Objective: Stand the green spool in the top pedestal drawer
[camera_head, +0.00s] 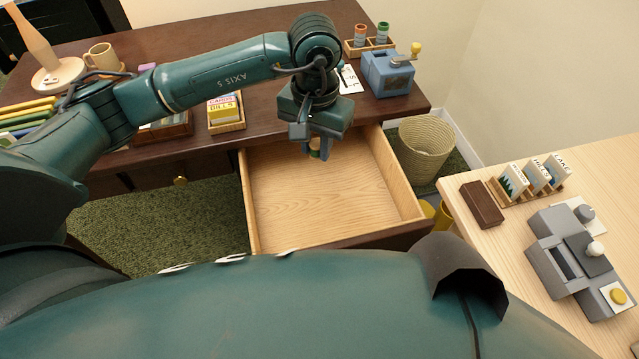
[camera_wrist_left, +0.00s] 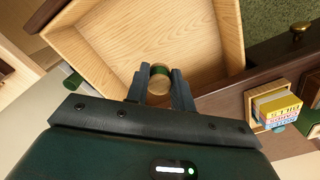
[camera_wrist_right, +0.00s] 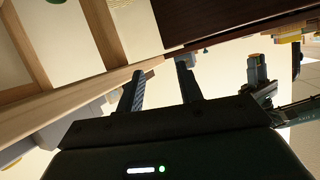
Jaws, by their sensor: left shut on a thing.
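The green spool (camera_wrist_left: 160,79), with pale wooden ends, is held between the fingers of my left gripper (camera_wrist_left: 160,86). In the head view the spool (camera_head: 316,147) is partly hidden by the left gripper (camera_head: 314,150). It hangs at the desk-side end of the open top drawer (camera_head: 290,200). I cannot tell whether it touches the drawer floor. The drawer is pulled out, and its light wood floor looks bare. My right gripper (camera_wrist_right: 161,88) shows in its own wrist view with fingers apart and nothing between them.
The dark desk (camera_head: 250,40) carries a rack with a red and a green spool (camera_head: 382,33), a blue cranked box (camera_head: 388,73) and a card box (camera_head: 225,112). A wicker basket (camera_head: 425,148) stands right of the drawer. A light table (camera_head: 500,245) is at right.

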